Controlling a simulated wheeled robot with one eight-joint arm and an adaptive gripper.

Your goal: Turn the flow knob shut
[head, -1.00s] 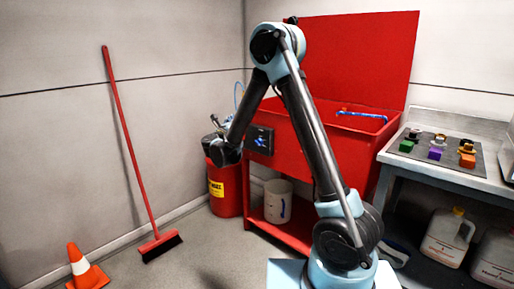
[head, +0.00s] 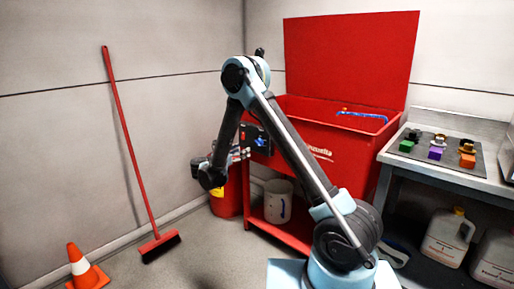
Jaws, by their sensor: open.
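The flow knob appears to be the small blue star-shaped piece (head: 261,142) on a dark control panel (head: 247,132). The panel is on the front left of the red wash basin (head: 310,137). My gripper (head: 243,153) is small in the head view, just left of and slightly below the knob, in front of the panel's lower left part. Its jaws are open with nothing seen between them. I cannot tell whether it touches the knob or panel. The knob's exact turn angle is too small to read.
A red drum (head: 228,197) stands below my gripper. A white bucket (head: 278,203) sits on the basin's lower shelf. A bench (head: 430,176) with coloured blocks is at right. A broom (head: 130,150) and a traffic cone (head: 85,268) are at left; the floor between is clear.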

